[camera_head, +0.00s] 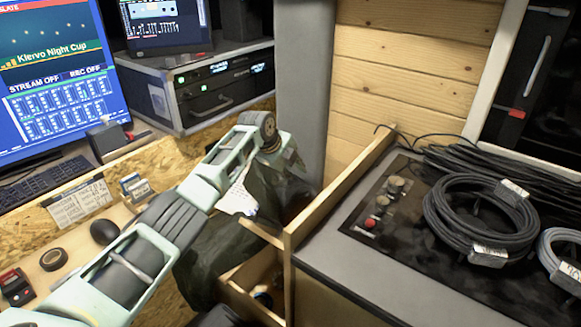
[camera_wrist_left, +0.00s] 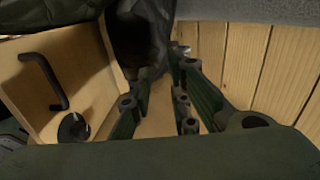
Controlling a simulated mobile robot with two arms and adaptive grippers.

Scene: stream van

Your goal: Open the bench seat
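My left arm reaches across from the lower left in the head view. Its dark left gripper (camera_head: 283,200) points down beside a wooden divider (camera_head: 335,192) and blends with dark material behind it. In the left wrist view the left gripper (camera_wrist_left: 163,75) has its dark green fingers apart, with nothing clearly held between them. A pale wooden panel (camera_wrist_left: 88,62) with a black handle (camera_wrist_left: 45,80) and a round black lock (camera_wrist_left: 73,127) is to their left. I cannot clearly make out the bench seat or its lid. My right gripper is not in view.
A grey counter (camera_head: 335,257) with a control panel and coiled black cables (camera_head: 480,215) stands right of the divider. An open wooden compartment (camera_head: 258,273) is below the arm. A desk with a monitor (camera_head: 60,85) and mouse (camera_head: 104,232) is at left.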

